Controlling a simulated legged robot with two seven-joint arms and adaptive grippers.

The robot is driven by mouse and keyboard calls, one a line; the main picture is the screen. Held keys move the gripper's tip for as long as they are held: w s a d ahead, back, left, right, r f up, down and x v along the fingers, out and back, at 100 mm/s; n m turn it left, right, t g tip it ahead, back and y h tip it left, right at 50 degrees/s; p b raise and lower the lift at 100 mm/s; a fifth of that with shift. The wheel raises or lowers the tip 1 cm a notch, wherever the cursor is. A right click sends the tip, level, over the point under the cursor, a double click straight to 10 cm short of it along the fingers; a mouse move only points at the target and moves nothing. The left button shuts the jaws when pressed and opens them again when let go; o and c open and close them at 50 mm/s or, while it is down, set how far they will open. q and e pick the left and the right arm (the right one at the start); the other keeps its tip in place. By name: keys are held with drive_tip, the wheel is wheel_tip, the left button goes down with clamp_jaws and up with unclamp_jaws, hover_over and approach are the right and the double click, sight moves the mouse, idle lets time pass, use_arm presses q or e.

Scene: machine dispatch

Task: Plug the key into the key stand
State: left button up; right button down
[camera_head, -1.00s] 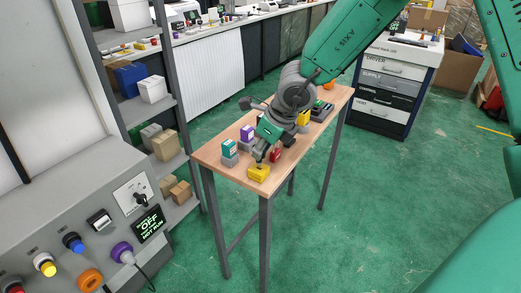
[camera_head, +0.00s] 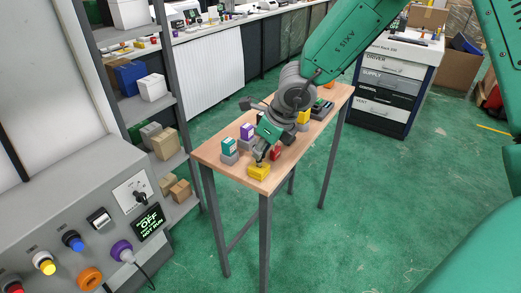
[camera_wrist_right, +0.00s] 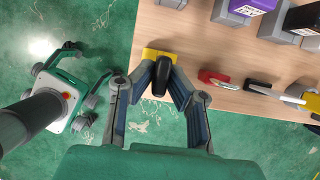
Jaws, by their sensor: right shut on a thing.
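My right gripper (camera_head: 262,160) points down at the near end of the wooden table. In the right wrist view its fingers (camera_wrist_right: 163,66) are closed around a dark, rounded black piece (camera_wrist_right: 163,78), which looks like the key. Right under the fingertips is a yellow block (camera_wrist_right: 149,54), also seen in the head view (camera_head: 258,173). I cannot tell whether the black piece is seated in it. Grey stands carry a teal block (camera_head: 229,147) and a purple block (camera_head: 247,131).
A red piece (camera_head: 276,153) lies close beside the right gripper. More blocks, one yellow (camera_head: 304,117), stand farther along the table (camera_head: 207,156). A control panel (camera_head: 85,190) is at the left, shelves with boxes (camera_head: 164,144) behind it. Green floor is clear at right.

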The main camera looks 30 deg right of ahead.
drive_tip(key=shift+f+b, duration=0.45)
drive_tip(key=shift+f, duration=0.2)
drive_tip(key=c, duration=1.5)
unclamp_jaws()
drive_tip(key=shift+r, duration=0.15)
wheel_tip(320, 180, up, 3)
drive_tip(key=p, duration=0.3)
drive_tip(key=shift+r+p, duration=0.2)
drive_tip(key=shift+p, duration=0.2)
